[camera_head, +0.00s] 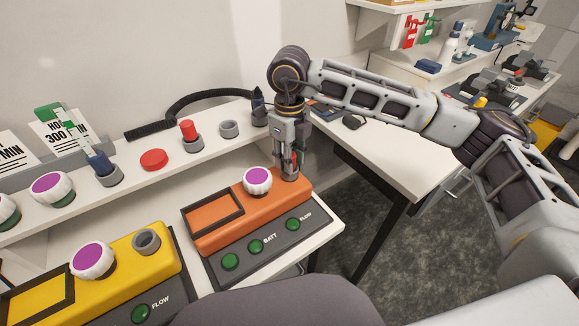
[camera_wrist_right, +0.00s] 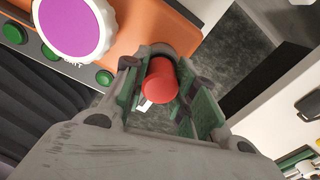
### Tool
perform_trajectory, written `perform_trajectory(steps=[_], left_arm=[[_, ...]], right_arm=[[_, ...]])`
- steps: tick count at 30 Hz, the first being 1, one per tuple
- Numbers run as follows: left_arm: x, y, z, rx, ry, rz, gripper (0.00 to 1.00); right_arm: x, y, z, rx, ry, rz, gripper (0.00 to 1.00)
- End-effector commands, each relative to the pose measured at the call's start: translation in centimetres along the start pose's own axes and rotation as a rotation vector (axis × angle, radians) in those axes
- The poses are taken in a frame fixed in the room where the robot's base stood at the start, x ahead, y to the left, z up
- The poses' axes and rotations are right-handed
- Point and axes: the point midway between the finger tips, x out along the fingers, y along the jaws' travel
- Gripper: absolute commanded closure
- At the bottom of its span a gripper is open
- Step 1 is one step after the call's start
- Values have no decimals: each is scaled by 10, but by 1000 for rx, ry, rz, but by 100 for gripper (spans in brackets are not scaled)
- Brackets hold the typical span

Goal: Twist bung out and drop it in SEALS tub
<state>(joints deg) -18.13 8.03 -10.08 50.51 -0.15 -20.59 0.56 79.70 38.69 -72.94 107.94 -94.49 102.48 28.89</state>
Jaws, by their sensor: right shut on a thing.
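My right gripper (camera_head: 290,168) points down at the right end of the orange unit (camera_head: 225,225) in the head view. It is shut on a red bung, which shows between the green-padded fingers in the right wrist view (camera_wrist_right: 160,85). A grey collar (camera_wrist_right: 155,50) on the orange unit shows just beyond the bung. The fingers hide where the bung meets the collar, so I cannot tell how deep it sits. I see no tub marked SEALS. My left gripper is not in view.
A white and purple knob (camera_head: 257,180) stands close left of the gripper. The yellow unit (camera_head: 95,275) has an open grey collar (camera_head: 147,241). Behind, a white shelf holds a red plug (camera_head: 188,131) in a grey holder and an empty grey ring (camera_head: 229,129).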

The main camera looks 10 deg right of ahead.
Motion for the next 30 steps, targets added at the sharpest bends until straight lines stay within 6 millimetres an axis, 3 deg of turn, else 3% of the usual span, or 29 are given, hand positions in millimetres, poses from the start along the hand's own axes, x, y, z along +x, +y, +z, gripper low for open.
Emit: perform_trajectory(steps=[16, 27, 28, 29, 30], left_arm=[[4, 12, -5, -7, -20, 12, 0], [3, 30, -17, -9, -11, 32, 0], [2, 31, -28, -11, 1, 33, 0], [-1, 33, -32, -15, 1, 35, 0], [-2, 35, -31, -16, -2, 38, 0]], right_arm=[[1, 0, 0, -311, 1, 0, 100], [1, 0, 0, -521, 0, 0, 100], [1, 0, 0, -538, 0, 0, 100], [0, 0, 0, -540, 0, 1, 70], [0, 0, 0, -538, 0, 1, 65]])
